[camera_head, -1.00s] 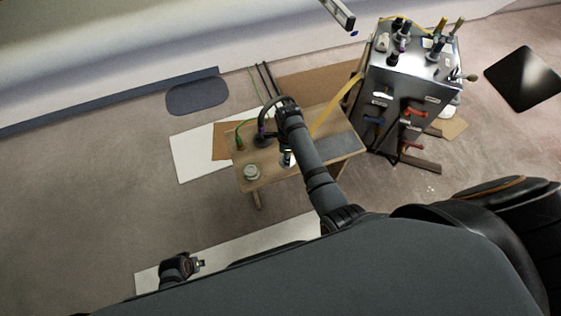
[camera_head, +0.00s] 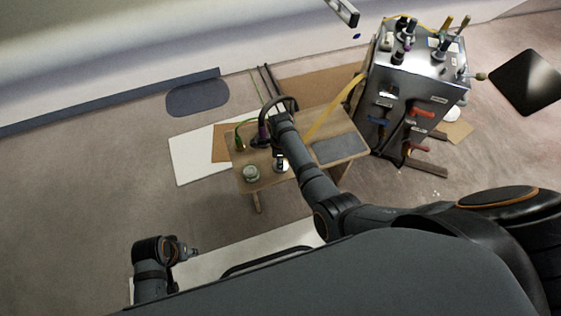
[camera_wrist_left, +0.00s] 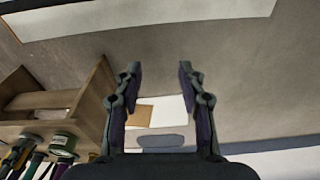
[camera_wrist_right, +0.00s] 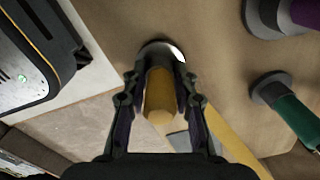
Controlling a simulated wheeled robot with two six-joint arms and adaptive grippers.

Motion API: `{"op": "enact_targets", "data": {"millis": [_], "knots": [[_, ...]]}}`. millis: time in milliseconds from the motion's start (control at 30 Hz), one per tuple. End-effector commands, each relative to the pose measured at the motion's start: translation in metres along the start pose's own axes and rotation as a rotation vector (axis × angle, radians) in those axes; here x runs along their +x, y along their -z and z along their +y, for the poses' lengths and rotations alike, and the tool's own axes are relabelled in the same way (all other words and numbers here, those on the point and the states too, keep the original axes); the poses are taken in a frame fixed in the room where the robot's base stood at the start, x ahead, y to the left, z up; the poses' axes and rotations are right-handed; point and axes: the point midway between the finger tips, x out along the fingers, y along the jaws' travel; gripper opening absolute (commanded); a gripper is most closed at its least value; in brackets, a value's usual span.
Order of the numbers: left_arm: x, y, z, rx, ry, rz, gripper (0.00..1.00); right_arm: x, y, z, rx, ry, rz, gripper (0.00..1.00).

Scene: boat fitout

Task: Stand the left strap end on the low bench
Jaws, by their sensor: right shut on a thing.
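The low bench (camera_head: 308,128) stands in the middle of the head view. My right gripper (camera_wrist_right: 160,92) is over it, shut on a yellow-tan cylindrical end (camera_wrist_right: 158,98). A pale round part shows beyond the held end; I cannot tell if it touches the bench top. A yellow strap (camera_head: 340,98) lies across the bench and shows behind the right finger in the right wrist view (camera_wrist_right: 230,145). Which end is the left one is not clear. My left gripper (camera_wrist_left: 160,72) is open and empty, low at the left in the head view (camera_head: 192,252).
A green-handled piece (camera_wrist_right: 290,108) and a purple one (camera_wrist_right: 285,15) stand near the held end. A metal tool cabinet (camera_head: 415,85) stands right.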

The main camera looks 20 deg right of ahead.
Motion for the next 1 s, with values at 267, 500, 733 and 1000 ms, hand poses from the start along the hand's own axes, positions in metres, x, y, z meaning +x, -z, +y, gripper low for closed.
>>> {"op": "enact_targets", "data": {"millis": [267, 500, 733, 1000], "knots": [[-0.003, 0.001, 0.001, 0.000, -0.001, 0.001, 0.40, 0.002, 0.000, 0.000, 0.000, 0.001, 0.000, 0.37], [-0.002, 0.001, 0.001, 0.000, -0.001, 0.002, 0.40, 0.002, 0.000, 0.000, 0.000, 0.000, 0.000, 0.50], [-0.003, 0.002, 0.000, 0.000, 0.000, 0.006, 0.40, -0.004, 0.000, 0.000, 0.000, 0.000, 0.000, 0.50], [0.055, -0.013, -0.014, -0.010, 0.026, 0.003, 0.40, -0.052, 0.000, -0.001, 0.001, 0.003, -0.001, 0.50]]}}
